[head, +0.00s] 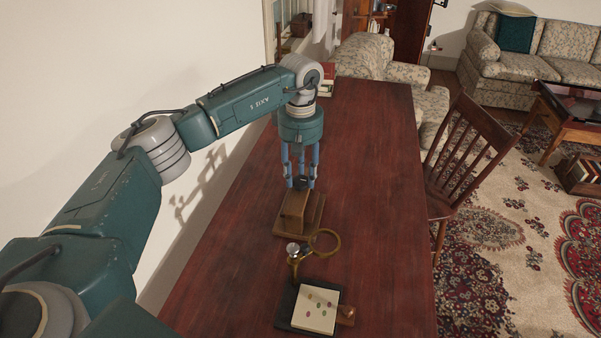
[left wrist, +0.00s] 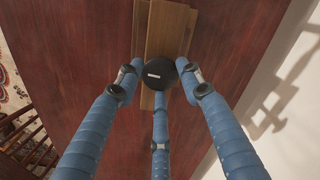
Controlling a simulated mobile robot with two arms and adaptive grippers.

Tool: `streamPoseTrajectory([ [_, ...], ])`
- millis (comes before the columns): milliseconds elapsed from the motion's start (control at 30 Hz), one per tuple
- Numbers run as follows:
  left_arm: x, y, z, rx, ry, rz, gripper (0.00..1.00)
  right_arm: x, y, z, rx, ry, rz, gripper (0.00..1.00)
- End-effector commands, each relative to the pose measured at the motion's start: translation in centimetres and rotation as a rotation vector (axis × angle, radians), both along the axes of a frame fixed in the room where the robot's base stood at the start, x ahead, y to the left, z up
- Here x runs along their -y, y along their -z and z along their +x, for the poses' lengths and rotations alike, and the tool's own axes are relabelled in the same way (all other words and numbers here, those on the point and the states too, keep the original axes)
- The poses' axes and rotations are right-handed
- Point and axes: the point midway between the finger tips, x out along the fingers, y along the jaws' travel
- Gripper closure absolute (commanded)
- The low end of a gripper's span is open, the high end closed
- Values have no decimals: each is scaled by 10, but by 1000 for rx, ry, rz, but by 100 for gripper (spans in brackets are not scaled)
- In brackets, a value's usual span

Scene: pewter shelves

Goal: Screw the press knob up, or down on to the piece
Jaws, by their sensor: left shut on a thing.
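The press (head: 293,212) is a brown wooden block on a flat wooden base, standing on the table beneath my left gripper. Its round black knob (head: 301,184) is on top and shows in the left wrist view (left wrist: 162,75) with a small pale mark on it. My left gripper (head: 300,179) points straight down with its three blue fingers around the knob. In the left wrist view the fingertips (left wrist: 161,82) are closed in against the knob's edge. The piece in the press cannot be made out. My right gripper is not in view.
A brass ring-shaped thing (head: 326,251) with a silvery top stands in front of the press. Nearer is a dark tray (head: 286,308) with a cream board (head: 315,300) with coloured dots. The red-brown table (head: 375,170) is clear to the right. A chair (head: 465,165) stands beside it.

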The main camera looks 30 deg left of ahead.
Motion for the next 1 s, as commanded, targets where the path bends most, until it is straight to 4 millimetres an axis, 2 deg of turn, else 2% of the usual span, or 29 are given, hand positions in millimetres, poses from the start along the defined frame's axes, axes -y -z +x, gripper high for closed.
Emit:
streamPoseTrajectory([
  [1000,0,-1,0,1,-965,1,89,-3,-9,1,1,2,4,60],
])
